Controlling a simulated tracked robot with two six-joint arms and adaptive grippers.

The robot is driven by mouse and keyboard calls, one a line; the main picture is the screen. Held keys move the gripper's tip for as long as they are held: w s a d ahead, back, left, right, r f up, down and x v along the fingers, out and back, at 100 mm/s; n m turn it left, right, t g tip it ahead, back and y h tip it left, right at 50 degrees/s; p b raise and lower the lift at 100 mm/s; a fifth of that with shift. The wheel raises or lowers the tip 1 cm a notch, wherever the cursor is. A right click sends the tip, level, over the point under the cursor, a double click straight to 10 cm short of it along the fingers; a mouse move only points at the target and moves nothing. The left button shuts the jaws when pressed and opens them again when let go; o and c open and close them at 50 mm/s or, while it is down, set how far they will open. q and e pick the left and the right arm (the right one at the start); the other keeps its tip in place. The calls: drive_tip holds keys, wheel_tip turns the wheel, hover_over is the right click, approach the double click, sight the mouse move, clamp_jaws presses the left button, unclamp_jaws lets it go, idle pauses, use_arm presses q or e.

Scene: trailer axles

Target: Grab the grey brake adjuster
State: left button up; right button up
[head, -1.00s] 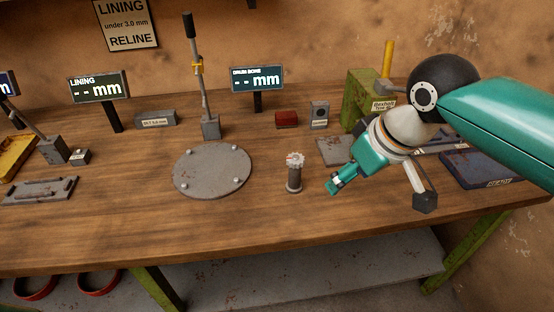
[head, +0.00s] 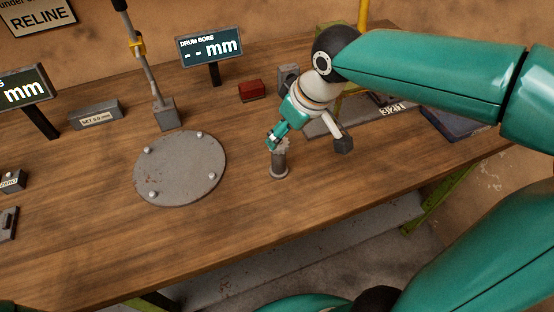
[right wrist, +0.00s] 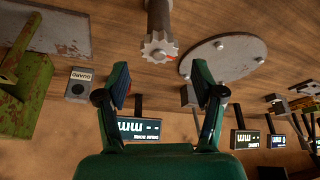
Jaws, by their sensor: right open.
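The grey brake adjuster (head: 279,164) stands upright on the wooden bench, right of the round plate. In the right wrist view the adjuster (right wrist: 159,30) shows its toothed wheel and a small red mark, at the top middle. My right gripper (head: 275,138) is at the adjuster's upper end in the head view and covers part of its top. In the right wrist view my right gripper (right wrist: 160,82) is open and empty, its fingers spread either side of the adjuster's line, with the wheel beyond the tips. My left gripper is not in view.
A round bolted plate (head: 180,168) lies left of the adjuster. A red block (head: 252,91), a grey guard block (head: 289,78) and the drum bore display (head: 211,48) stand behind. The bench front is clear.

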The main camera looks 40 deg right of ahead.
sight(279, 160)
drive_tip(key=x, duration=0.8)
drive_tip(key=shift+w+f+p, duration=0.2)
drive_tip(key=shift+f+p, duration=0.1)
drive_tip(key=shift+f, duration=0.05)
drive_tip(key=c, duration=1.2)
drive_tip(key=shift+r, duration=0.1)
clamp_jaws()
drive_tip(key=shift+r, duration=0.15)
